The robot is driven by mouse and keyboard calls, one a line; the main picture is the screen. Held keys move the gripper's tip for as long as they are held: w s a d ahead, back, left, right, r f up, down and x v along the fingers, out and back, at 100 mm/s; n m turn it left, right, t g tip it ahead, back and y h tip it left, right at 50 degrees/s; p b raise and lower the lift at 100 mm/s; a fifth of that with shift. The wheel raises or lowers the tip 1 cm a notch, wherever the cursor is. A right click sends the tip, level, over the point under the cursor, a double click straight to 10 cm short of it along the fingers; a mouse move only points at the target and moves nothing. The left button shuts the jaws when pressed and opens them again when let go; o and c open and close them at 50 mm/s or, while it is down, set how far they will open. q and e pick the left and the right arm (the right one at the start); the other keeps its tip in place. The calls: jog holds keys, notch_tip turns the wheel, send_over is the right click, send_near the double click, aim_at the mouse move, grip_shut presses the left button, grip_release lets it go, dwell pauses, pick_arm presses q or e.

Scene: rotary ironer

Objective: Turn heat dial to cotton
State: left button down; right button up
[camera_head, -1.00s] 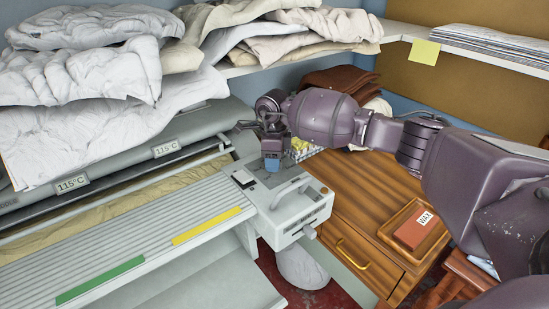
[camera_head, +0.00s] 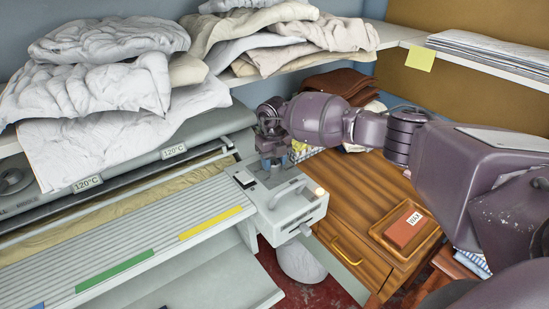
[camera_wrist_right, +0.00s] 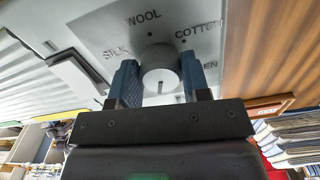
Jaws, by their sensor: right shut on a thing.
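The heat dial (camera_wrist_right: 160,72) is a round pale knob on the ironer's control box (camera_head: 288,215). In the wrist view, SILK (camera_wrist_right: 116,53), WOOL (camera_wrist_right: 143,19) and COTTON (camera_wrist_right: 198,31) are printed around it, with a partly hidden label ending in "EN" at the right. A short dark mark shows on the knob's near face; which label the dial points to cannot be told. My right gripper (camera_head: 270,161) is shut on the dial, with a blue finger on each side (camera_wrist_right: 157,85). In the head view my gripper hides the dial. My left gripper is not in view.
The ironer's displays (camera_head: 174,151) read 120°C. A wooden cabinet (camera_head: 345,205) with a WAX box (camera_head: 405,229) stands at right. Piled linen (camera_head: 100,85) lies above the roller.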

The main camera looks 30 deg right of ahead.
jog(key=m+p, duration=0.1)
jog(key=m, duration=0.1)
jog(key=m+p, duration=0.1)
jog(key=m, duration=0.2)
jog(key=shift+d+r+p, duration=0.1)
jog(key=shift+r+p, duration=0.1)
jog(key=shift+p, duration=0.2)
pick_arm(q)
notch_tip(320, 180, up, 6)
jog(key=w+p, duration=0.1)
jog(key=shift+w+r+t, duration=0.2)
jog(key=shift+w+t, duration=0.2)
pick_arm(e)
jog(key=shift+f+m, duration=0.1)
jog(key=shift+m, duration=1.1)
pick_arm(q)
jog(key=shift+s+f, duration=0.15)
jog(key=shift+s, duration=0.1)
pick_arm(e)
jog(key=o, duration=0.9)
jog(key=shift+o, duration=0.2)
